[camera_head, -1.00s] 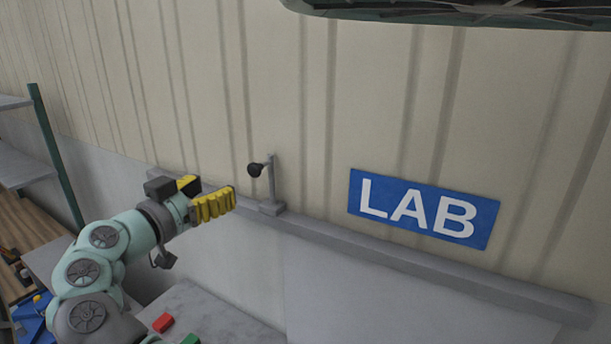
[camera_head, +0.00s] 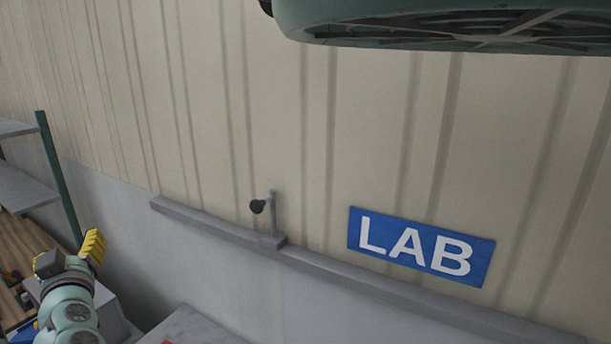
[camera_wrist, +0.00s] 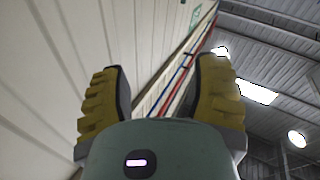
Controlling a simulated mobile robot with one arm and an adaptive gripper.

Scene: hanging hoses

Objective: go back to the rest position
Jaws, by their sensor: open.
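My gripper (camera_head: 93,246) is at the lower left of the head view, with yellow ribbed fingers pointing up and to the right. It is clear of the wall and of the ledge. In the wrist view my gripper (camera_wrist: 158,95) shows two yellow fingers spread apart with nothing between them. Beyond the fingers are the ribbed wall, thin red and blue lines (camera_wrist: 180,72) running along it, and the ceiling. No hanging hose can be made out for certain.
A blue LAB sign (camera_head: 420,246) is above the ledge. A shelf rack (camera_head: 25,190) with a green post stands at the left.

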